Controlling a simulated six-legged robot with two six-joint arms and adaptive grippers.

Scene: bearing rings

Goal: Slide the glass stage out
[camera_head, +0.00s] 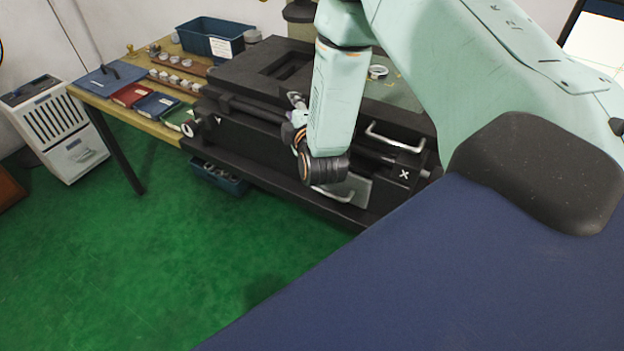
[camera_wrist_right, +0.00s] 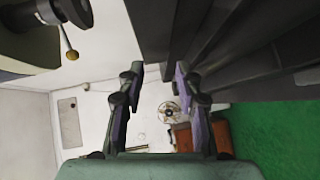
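The glass stage (camera_head: 405,97) is a pale, see-through plate on top of the black machine (camera_head: 262,150), partly hidden behind my right arm. A metal ring (camera_head: 377,71) lies on it. A white bar handle (camera_head: 394,138) shows at the machine's front, right of my arm. A second handle (camera_head: 334,194) sits lower, on a grey plate. My right gripper (camera_head: 295,108) is in front of the machine, left of the upper handle and apart from it. In the wrist view its fingers (camera_wrist_right: 157,74) are spread with nothing between them. My left gripper is in neither view.
A blue crate (camera_head: 219,178) is under the machine. A white cabinet (camera_head: 60,128) stands far left. The green floor in front is clear.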

